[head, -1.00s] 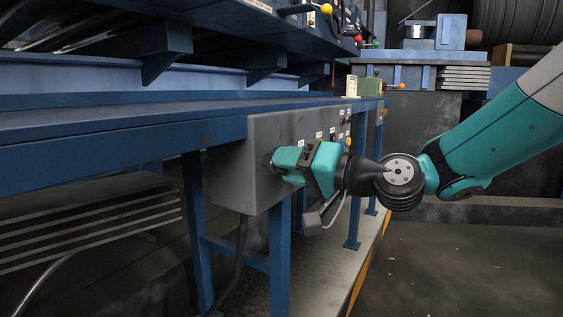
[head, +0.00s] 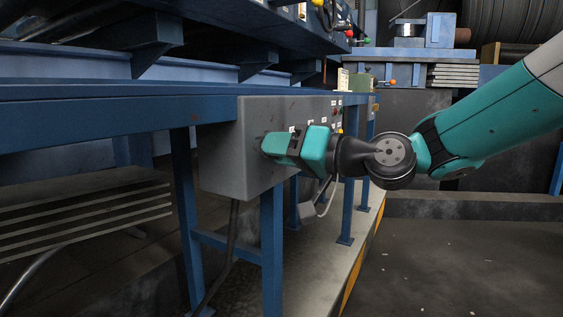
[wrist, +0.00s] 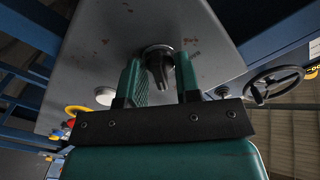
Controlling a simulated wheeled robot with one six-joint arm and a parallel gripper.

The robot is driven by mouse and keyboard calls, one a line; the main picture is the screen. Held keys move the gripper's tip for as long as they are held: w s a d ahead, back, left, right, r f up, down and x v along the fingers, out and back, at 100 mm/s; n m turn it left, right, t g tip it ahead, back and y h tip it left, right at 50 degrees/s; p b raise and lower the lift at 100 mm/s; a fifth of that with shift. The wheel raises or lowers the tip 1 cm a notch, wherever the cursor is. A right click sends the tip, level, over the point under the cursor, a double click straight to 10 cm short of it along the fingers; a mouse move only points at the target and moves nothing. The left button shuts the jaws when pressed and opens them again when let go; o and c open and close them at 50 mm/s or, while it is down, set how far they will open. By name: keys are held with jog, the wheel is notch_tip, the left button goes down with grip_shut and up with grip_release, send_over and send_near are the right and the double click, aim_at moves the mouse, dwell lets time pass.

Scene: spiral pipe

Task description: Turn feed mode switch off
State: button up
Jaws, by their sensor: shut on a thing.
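The feed mode switch looks to be the dark rotary knob (wrist: 158,66) with a round metal collar, on the face of a grey control box (head: 232,160). In the wrist view it sits between the two green fingers of my gripper (wrist: 160,78), which is shut on it. In the head view my gripper (head: 270,146) reaches the box face from the right, and its body hides the knob. The knob's label is not readable, so I cannot tell its set position.
The box hangs under the edge of a blue workbench (head: 100,128). Other buttons and labels (head: 336,112) lie farther along the box face. A handwheel (wrist: 272,84) shows at right in the wrist view. Blue legs (head: 271,245) stand below; open floor (head: 460,265) lies to the right.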

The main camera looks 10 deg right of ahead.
jog(key=shift+f+n+b, duration=0.15)
jog(key=shift+n+b, duration=3.25)
jog(key=shift+b, duration=0.3)
jog(key=o, duration=0.6)
jog(key=shift+c, duration=0.2)
